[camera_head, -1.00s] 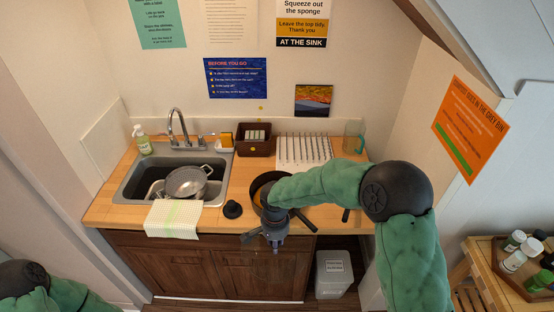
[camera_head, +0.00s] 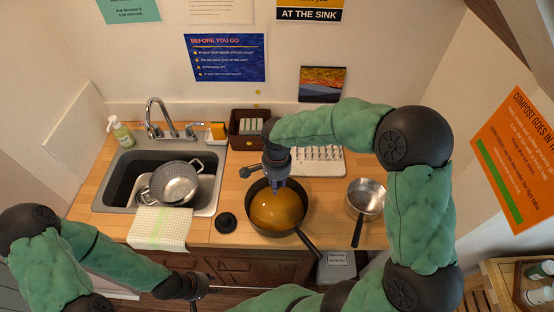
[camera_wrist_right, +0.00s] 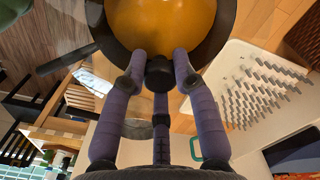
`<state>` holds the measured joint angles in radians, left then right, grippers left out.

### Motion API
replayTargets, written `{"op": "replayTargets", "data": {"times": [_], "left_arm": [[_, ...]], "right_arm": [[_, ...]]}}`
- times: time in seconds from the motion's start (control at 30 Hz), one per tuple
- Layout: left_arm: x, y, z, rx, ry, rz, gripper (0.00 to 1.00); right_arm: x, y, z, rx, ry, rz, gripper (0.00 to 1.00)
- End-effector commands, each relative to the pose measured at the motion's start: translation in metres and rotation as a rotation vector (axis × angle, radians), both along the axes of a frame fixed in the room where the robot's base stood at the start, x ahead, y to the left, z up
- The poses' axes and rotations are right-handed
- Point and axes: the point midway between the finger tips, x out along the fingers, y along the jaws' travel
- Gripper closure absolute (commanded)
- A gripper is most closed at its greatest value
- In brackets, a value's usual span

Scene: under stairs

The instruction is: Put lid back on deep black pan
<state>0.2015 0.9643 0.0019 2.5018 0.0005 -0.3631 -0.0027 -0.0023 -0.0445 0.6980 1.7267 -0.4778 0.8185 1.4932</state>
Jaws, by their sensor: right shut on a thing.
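The deep black pan (camera_head: 313,192) stands on the wooden counter, its long handle pointing to the lower right. An amber round surface shows inside its dark rim, also in the right wrist view (camera_wrist_right: 165,25). My right gripper (camera_head: 279,184) reaches over the pan's back part, pointing down. In the right wrist view its purple fingers (camera_wrist_right: 160,72) are closed around a black knob (camera_wrist_right: 160,73), which looks like the lid's knob. The lid's edge cannot be made out, nor whether it touches the pan. My left gripper (camera_head: 198,285) is low in front of the cabinet; its fingers are unclear.
A silver saucepan (camera_head: 366,194) stands right of the pan. A small black round piece (camera_head: 226,223) lies to its left. A sink (camera_head: 128,166) holds a colander (camera_head: 174,184), with a cloth (camera_head: 160,229) over its front edge. A white drying rack (camera_head: 330,162) stands behind.

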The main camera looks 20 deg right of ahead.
Motion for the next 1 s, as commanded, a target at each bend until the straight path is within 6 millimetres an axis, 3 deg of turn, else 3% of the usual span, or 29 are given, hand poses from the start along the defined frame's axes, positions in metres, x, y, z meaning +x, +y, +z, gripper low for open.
{"op": "replayTargets", "data": {"times": [0.27, 0.8, 1.0], "left_arm": [[-0.002, 0.0, -0.003, -0.001, 0.003, 0.001, 0.6], [-0.001, 0.0, -0.035, 0.0, 0.002, 0.0, 0.6], [-0.001, 0.0, -0.041, 0.0, 0.002, 0.0, 0.6]], "right_arm": [[0.0, 0.0, -0.005, 0.0, 0.0, 0.0, 1.0], [0.0, 0.0, -0.054, 0.0, 0.0, 0.001, 1.0], [0.0, 0.0, -0.06, -0.001, -0.001, 0.001, 1.0]]}}
